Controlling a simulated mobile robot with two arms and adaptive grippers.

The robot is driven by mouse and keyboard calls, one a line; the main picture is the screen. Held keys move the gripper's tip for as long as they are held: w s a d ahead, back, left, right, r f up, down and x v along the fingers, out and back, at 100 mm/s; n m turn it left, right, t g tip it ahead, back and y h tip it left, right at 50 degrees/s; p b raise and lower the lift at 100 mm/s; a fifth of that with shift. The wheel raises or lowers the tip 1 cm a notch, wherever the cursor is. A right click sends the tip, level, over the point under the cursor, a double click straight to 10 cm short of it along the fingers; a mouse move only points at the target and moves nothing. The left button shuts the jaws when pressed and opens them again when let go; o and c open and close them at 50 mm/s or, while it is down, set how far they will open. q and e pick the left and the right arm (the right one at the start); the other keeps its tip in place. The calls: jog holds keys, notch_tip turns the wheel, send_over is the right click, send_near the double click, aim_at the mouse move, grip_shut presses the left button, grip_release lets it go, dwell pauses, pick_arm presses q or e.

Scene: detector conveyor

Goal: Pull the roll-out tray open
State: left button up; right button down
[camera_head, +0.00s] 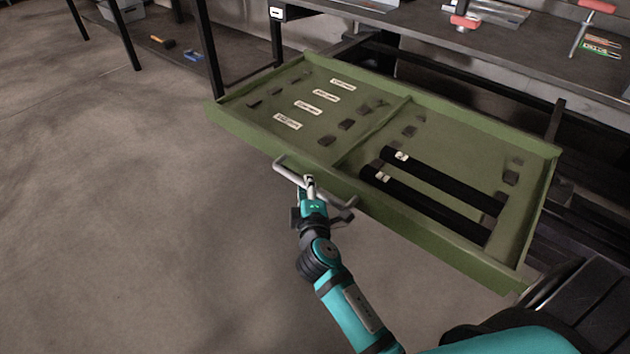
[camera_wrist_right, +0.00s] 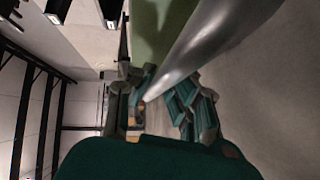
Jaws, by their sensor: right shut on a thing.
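The green roll-out tray (camera_head: 375,143) extends out from under the dark workbench, with a divider across it. A grey bar handle (camera_head: 289,172) is fixed on its front wall. My right gripper (camera_head: 309,184) is shut on this handle. In the right wrist view the shiny handle (camera_wrist_right: 205,47) runs between the fingers (camera_wrist_right: 160,95), with a green tray wall (camera_wrist_right: 150,25) beyond. The fingers partly hide the handle. My left gripper is not in view.
The tray holds two long black bars (camera_head: 425,206), several labels and small dark pieces. A workbench (camera_head: 450,40) with a red clamp (camera_head: 464,21) stands behind. Open concrete floor (camera_head: 130,220) lies in front and left of the tray.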

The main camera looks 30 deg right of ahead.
jog(key=shift+a+r, duration=0.2)
jog(key=shift+a, duration=0.05)
jog(key=c, duration=1.3)
grip_release()
jog(key=shift+f, duration=0.1)
jog(key=shift+s, duration=0.15)
jog(key=v, duration=0.7)
jog(key=shift+s, duration=0.15)
jog(key=shift+a, duration=0.1)
